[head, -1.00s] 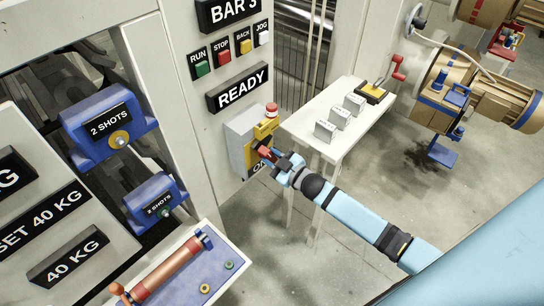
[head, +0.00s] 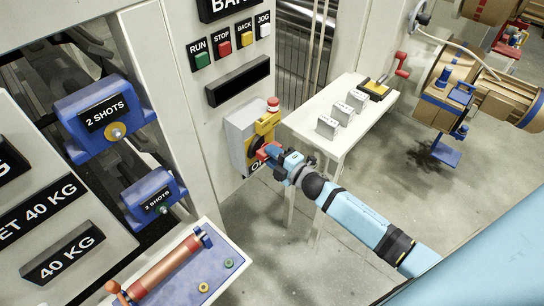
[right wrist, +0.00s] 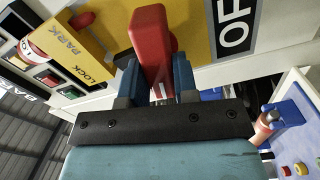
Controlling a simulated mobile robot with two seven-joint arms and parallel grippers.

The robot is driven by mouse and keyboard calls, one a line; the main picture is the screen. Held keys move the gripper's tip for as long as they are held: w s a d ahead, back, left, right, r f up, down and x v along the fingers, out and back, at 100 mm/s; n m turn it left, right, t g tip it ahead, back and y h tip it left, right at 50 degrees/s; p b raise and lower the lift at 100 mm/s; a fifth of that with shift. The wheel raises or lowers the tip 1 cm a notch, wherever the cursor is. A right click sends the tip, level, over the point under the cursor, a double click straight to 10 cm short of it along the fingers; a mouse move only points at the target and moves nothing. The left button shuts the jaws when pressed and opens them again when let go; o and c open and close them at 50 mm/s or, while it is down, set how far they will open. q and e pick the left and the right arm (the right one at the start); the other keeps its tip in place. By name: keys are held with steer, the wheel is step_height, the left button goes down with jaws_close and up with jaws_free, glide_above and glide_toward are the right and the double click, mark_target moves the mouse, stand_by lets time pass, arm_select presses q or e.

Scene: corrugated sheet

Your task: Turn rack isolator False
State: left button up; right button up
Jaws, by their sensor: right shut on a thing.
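The rack isolator is a grey box (head: 236,140) with a yellow front plate, fixed to the pale panel. Its red handle (head: 268,152) shows at the front and also in the right wrist view (right wrist: 152,45). My right gripper (head: 276,158) is shut on the red handle, with a blue finger on each side of it in the right wrist view. A yellow tag reading PARK and LOCK (right wrist: 75,45) is beside the handle. My left gripper is not in view.
Blue units marked 2 SHOTS (head: 106,118) are at left.

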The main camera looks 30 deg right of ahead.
steer(key=shift+f+n+b, duration=0.1)
steer(key=shift+n+b, duration=0.2)
steer(key=shift+n, duration=0.8)
steer(key=o, duration=0.9)
steer(key=b+v, duration=0.1)
steer(key=v, duration=1.3)
steer(key=shift+b, duration=0.35)
